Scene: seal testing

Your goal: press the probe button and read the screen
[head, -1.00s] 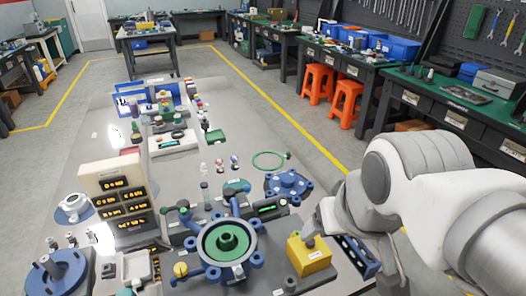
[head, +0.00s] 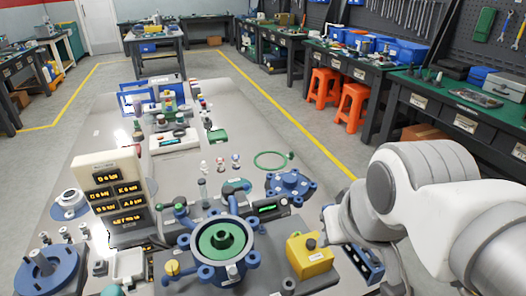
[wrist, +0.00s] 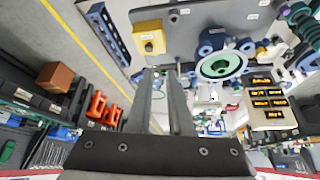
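A yellow box (head: 309,262) with a dark round button (head: 310,244) on top sits on a grey plate at the front right of the bench. The yellow box also shows at the upper left of the wrist view (wrist: 149,38). A small screen with green characters (head: 267,208) stands behind the blue and green round fixture (head: 221,240). A cream panel (head: 97,164) carries several dark displays with orange text, too small to read surely. In the wrist view, my gripper (wrist: 158,72) is open with a narrow gap, empty, and apart from the box. The arm hides its fingers in the head view.
A blue slotted bracket (head: 366,262) lies right of the yellow box. A blue lobed flange (head: 289,187) and a green ring (head: 271,160) lie behind it. Orange stools (head: 351,106) stand by the right workbench. The floor right of the bench is partly clear.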

